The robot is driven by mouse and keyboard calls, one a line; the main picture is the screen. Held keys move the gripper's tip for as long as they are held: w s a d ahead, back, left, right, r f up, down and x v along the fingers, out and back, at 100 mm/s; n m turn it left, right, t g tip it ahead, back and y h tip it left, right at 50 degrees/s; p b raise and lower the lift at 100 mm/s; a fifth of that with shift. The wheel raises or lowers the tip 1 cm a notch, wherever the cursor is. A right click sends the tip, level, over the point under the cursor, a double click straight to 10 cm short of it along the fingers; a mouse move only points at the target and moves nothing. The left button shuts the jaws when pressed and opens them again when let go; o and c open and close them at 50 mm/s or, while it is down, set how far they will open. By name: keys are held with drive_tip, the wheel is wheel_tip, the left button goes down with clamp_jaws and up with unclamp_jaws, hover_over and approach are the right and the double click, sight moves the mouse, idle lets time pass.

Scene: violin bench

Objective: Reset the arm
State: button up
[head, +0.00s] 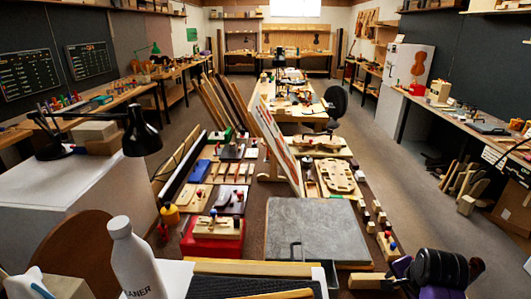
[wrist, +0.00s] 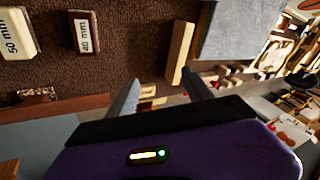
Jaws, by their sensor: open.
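My gripper (wrist: 161,80) shows in the wrist view with its two grey fingers spread apart. Nothing is held between them. A pale wooden bar (wrist: 180,52) lies beyond the fingertips, apart from them as far as I can tell. In the head view my arm's black and purple end is at the lower right, beside the near right corner of a grey slab (head: 318,230); its fingertips are hard to make out there.
Blocks marked 50 mm (wrist: 15,32) and 40 mm (wrist: 84,32) lie on the brown bench top. A white bottle (head: 135,258) and black lamp (head: 140,132) stand at left. A tilted board (head: 278,145) rises mid-bench.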

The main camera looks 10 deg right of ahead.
drive_tip(key=s+a+r+n+t+b, duration=0.1)
drive_tip(key=s+a+r+n+t, duration=0.3)
drive_tip(key=s+a+n+t, duration=0.35)
drive_tip(key=s+a+r+n+t+b, duration=0.1)
drive_tip(key=s+a+r+n+t, duration=0.35)
drive_tip(key=s+a+n, duration=0.45)
drive_tip(key=s+a+g+y, duration=0.1)
drive_tip(key=s+a, duration=0.3)
drive_tip(key=s, duration=0.4)
drive_tip(key=s+a+y+b, duration=0.1)
drive_tip(key=s+a, duration=0.4)
drive_tip(key=s, duration=0.3)
drive_tip(key=shift+s+f+n+g+y, duration=0.15)
drive_tip(key=shift+s+n+g+y, duration=0.15)
drive_tip(key=shift+s+n+g, duration=0.1)
